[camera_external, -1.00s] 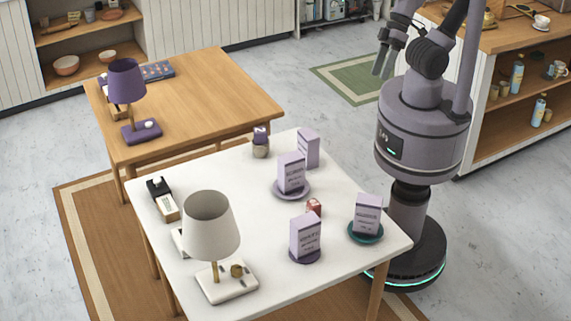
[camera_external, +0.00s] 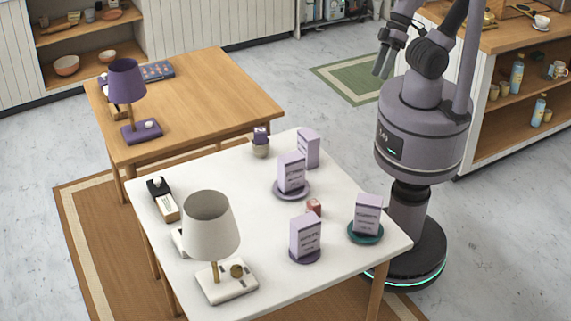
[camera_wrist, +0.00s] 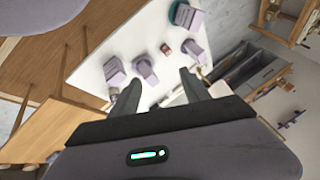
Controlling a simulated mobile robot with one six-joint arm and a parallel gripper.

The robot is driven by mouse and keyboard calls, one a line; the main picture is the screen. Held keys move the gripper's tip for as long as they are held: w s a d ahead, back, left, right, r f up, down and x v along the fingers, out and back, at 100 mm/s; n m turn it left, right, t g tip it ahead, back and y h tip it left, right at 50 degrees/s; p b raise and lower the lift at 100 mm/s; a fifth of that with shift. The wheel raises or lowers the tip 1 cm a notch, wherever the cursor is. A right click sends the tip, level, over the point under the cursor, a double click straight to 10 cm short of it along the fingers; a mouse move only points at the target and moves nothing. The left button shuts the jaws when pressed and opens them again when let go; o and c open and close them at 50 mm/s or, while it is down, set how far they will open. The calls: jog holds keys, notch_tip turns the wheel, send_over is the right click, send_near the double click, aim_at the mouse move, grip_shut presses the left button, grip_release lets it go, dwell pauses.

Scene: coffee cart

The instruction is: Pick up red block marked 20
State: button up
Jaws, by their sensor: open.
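In the wrist view a small red block (camera_wrist: 166,48) lies on the white table, between the purple boxes and beyond my fingertips. My gripper (camera_external: 382,74) is high above and well away from the table, at the upper right of the external view. In the wrist view my gripper (camera_wrist: 160,77) shows two spread fingers with nothing between them. It is open and empty.
A white lamp (camera_external: 211,225) stands at the front left. Bare tabletop lies left of the block.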

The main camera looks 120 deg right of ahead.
jog(key=shift+w, duration=0.1)
jog(key=m+g+y, duration=0.3)
jog(key=m+g, duration=0.3)
jog(key=m, duration=0.7)
send_over(314, 202)
jog(key=d, duration=0.1)
jog(key=f, duration=3)
jog(key=shift+w+d+p, duration=0.15)
jog(key=shift+w+p, duration=0.25)
jog(key=shift+h, duration=0.3)
jog(key=b+x, duration=0.1)
jog(key=x, duration=0.3)
jog(key=b+x, duration=0.1)
jog(key=x, duration=0.1)
jog(key=shift+s+d+f+b, duration=0.15)
jog(key=shift+s+d+b, duration=0.1)
jog(key=shift+b, duration=0.1)
jog(key=shift+c, duration=0.8)
grip_shut()
